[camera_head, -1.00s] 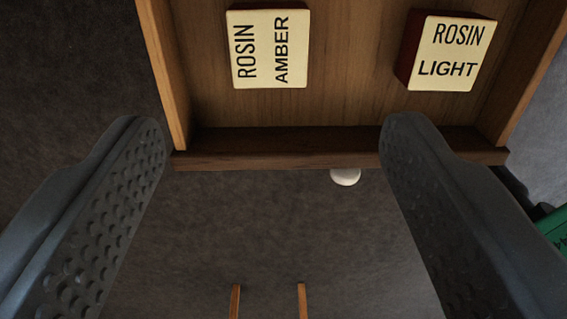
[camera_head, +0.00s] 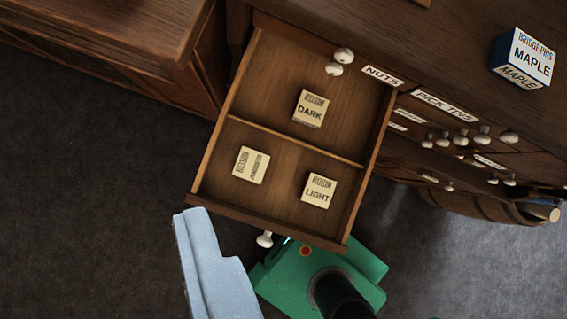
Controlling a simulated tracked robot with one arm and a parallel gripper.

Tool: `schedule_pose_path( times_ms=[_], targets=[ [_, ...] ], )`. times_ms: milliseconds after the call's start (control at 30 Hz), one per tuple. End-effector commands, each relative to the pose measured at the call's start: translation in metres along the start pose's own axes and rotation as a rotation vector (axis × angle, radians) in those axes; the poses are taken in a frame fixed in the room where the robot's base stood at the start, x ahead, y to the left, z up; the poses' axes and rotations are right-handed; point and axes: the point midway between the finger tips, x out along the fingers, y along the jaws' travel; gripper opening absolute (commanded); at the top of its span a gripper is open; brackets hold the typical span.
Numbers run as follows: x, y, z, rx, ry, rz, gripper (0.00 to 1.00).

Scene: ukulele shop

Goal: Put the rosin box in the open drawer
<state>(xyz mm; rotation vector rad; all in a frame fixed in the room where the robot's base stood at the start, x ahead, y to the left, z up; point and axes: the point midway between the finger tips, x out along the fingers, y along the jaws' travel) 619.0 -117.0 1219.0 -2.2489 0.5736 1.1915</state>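The open drawer (camera_head: 209,160) is pulled out from the wooden cabinet, and a divider splits it in two. A rosin box marked DARK (camera_head: 310,108) lies in the compartment nearer the cabinet. The outer compartment holds a rosin box marked LIGHT (camera_head: 319,190) and, to its left, a turned rosin box (camera_head: 251,165) whose lower word is hard to read. A pale blue-grey stepped part (camera_head: 215,268), apparently my gripper seen from the side, rises from the bottom edge, left of and below the drawer front. Its opening and any held object are not visible.
A blue and white bridge pins box (camera_head: 524,58) stands on the cabinet top (camera_head: 445,45). Shut small drawers with white knobs (camera_head: 460,138) are at right. Another wooden cabinet (camera_head: 120,45) is at upper left. Bare dark floor (camera_head: 90,200) lies at left.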

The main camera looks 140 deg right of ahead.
Motion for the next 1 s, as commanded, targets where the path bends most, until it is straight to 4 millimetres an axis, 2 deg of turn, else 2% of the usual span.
schedule_pose_path(
  times_ms=[33, 167, 300, 500, 600, 667, 700, 800, 1000],
  targets=[
    [-0.029, -0.013, -0.005, -0.048, 0.054, -0.04, 0.64],
    [-0.091, -0.037, -0.011, -0.173, 0.177, -0.123, 0.64],
    [-0.161, -0.057, -0.012, -0.301, 0.316, -0.205, 0.64],
    [-0.264, -0.074, -0.005, -0.466, 0.523, -0.307, 0.64],
    [-0.306, -0.077, 0.0, -0.527, 0.612, -0.342, 0.64],
    [-0.323, -0.077, 0.002, -0.553, 0.651, -0.356, 0.64],
    [-0.334, -0.085, 0.011, -0.568, 0.671, -0.364, 0.64],
    [-0.35, -0.086, 0.015, -0.589, 0.704, -0.374, 0.64],
    [-0.354, -0.085, 0.015, -0.599, 0.716, -0.377, 0.64]
  ],
)
